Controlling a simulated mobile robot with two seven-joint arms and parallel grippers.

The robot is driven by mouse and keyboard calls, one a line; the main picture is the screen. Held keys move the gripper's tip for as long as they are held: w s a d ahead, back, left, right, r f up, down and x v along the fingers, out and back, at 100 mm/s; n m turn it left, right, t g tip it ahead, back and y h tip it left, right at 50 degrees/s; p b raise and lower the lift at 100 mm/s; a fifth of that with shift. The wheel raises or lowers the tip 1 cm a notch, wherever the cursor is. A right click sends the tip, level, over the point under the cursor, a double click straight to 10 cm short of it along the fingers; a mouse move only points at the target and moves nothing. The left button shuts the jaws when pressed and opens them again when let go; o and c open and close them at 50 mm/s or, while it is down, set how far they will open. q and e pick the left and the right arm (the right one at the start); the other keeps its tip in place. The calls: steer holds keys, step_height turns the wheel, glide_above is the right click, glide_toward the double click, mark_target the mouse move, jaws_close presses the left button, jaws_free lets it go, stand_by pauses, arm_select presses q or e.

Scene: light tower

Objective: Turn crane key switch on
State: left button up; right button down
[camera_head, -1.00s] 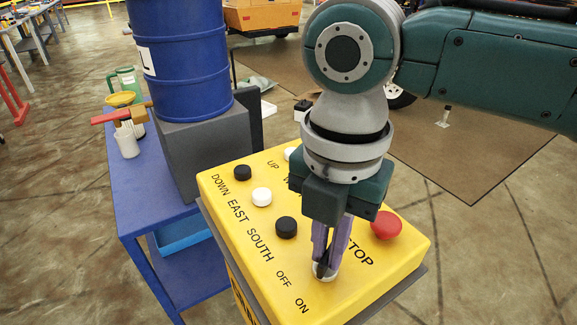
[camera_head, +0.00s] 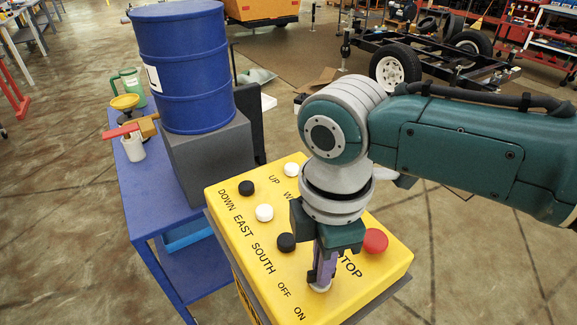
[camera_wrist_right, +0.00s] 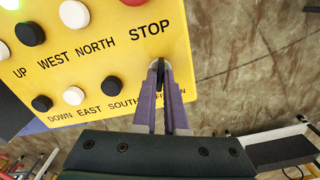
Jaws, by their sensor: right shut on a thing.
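The yellow crane control box (camera_head: 232,200) stands in front of me, with OFF and ON printed at its near edge. The key switch (camera_head: 320,286) is a small round silver base with a dark key, mostly hidden by the fingers. My right gripper (camera_head: 321,276) points down and is shut on the key. In the right wrist view the purple fingers (camera_wrist_right: 161,85) close around the dark key (camera_wrist_right: 160,72), just below the word STOP. How far the key is turned cannot be made out. My left gripper is not in view.
A red stop button (camera_head: 375,240) is right beside my right gripper. Black and white push buttons (camera_head: 264,212) sit to its left. A blue table (camera_head: 160,203) with a blue barrel (camera_head: 183,70) stands at the left. Open floor lies to the right.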

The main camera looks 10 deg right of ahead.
steer(key=shift+r+m+p, duration=0.1)
steer(key=shift+m+p, duration=0.25)
steer(key=shift+m, duration=0.55)
steer(key=c, duration=1)
jaws_free()
steer(key=shift+o, duration=0.2)
steer(key=shift+r, duration=0.15)
step_height(320, 180, up, 10)
steer(key=p, duration=0.1)
steer(key=shift+f, duration=0.25)
